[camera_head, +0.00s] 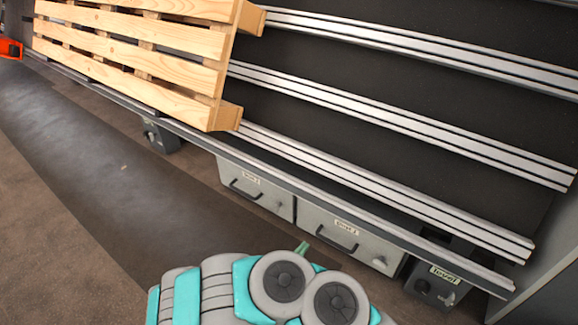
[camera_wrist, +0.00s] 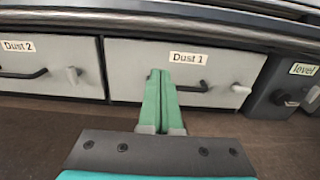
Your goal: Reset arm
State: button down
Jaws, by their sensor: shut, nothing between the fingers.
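My gripper (camera_wrist: 160,80) is shut and empty, its two green fingers pressed side by side. In the wrist view it points at the grey drawer front labelled "Dust 1" (camera_wrist: 135,58), overlapping it left of the black handle (camera_wrist: 192,87). I cannot tell whether the fingertips touch the drawer. In the head view my arm comes up from the bottom, and a green fingertip (camera_head: 302,247) shows just in front of the drawers. The rest of the gripper is hidden behind my arm.
The "Dust 2" drawer (camera_wrist: 45,80) is to the left, and a dark box labelled "level" (camera_wrist: 285,90) is to the right. Silver rails (camera_head: 400,125) run above, with a wooden pallet (camera_head: 135,45) on them. The floor (camera_head: 90,220) at left is clear.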

jog(key=d+r+m+g+h+p, duration=0.1)
jog(key=d+r+m+g+h, duration=0.25)
jog(key=d+r+m, duration=0.35)
jog(key=d+r+m+g+h+p, duration=0.1)
jog(key=d+r+m+g+h, duration=0.3)
jog(key=r, duration=0.6)
jog(key=s+d+r+m+g+y+p, duration=0.2)
jog(key=s+d+r+m+g+y, duration=0.1)
jog(key=s+d+r+m+g, duration=0.6)
jog(key=s+r+m+g+y+p, duration=0.1)
jog(key=s+r+m+y, duration=0.25)
jog(key=s, duration=0.35)
jog(key=s+r+m+g+y+p, duration=0.1)
jog(key=s+r+m+g+y, duration=0.2)
jog(key=s, duration=0.4)
jog(key=s+a+r+m+t+y+p, duration=0.2)
jog(key=s+a+y, duration=0.6)
jog(key=a, duration=0.4)
jog(key=shift+r+t+y+p, duration=0.5)
jog(key=shift+r+t, duration=0.75)
jog(key=shift+r, duration=0.65)
